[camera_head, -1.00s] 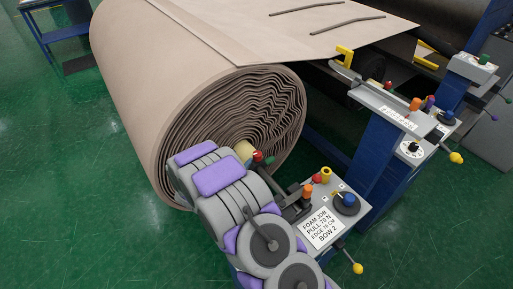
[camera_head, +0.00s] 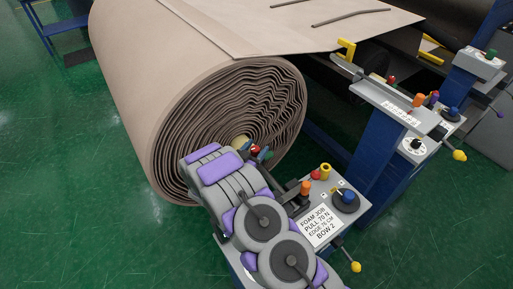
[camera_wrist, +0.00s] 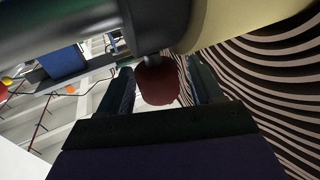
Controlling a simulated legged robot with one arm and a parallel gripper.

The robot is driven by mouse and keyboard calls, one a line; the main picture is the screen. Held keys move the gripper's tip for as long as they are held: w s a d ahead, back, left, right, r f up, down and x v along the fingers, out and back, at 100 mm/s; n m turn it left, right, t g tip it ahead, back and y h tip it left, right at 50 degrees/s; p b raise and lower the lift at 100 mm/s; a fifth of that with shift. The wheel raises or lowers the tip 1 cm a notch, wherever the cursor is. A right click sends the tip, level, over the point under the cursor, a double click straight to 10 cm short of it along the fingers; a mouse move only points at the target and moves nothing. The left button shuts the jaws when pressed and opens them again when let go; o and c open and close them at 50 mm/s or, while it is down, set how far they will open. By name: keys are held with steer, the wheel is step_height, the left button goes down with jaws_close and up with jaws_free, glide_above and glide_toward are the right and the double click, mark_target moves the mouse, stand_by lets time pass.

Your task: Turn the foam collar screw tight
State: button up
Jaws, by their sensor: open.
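The collar screw has a dark red knob (camera_wrist: 157,84) on a short metal stem, under a dark grey cylinder in the wrist view. My gripper (camera_wrist: 160,76) is open, with one dark finger on each side of the knob. I cannot tell whether either finger touches it. In the head view a small red knob (camera_head: 255,149) shows beside the pale core (camera_head: 240,142) of the foam roll (camera_head: 190,70). My arm covers part of the area below it, and my fingers cannot be made out clearly there.
A grey control panel with a foam job label (camera_head: 320,226) and several coloured knobs stands right of my arm. A blue post (camera_head: 375,150) carries another panel behind it. The roll's layered end lies close on the right in the wrist view. Green floor is free at left.

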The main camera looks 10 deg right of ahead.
steer(key=shift+x, duration=0.8)
steer(key=shift+s+a, duration=0.1)
steer(key=shift+a, duration=0.25)
steer(key=shift+c, duration=1)
steer(key=shift+d, duration=0.2)
steer(key=c, duration=0.5)
steer(key=shift+c, duration=1.3)
steer(key=shift+r+m+g+h+p, duration=0.25)
steer(key=shift+m+g+h+p, duration=0.25)
steer(key=shift+m+g+h, duration=0.5)
steer(key=shift+m+g+h, duration=0.6)
steer(key=shift+m+g, duration=0.2)
steer(key=shift+g, duration=0.3)
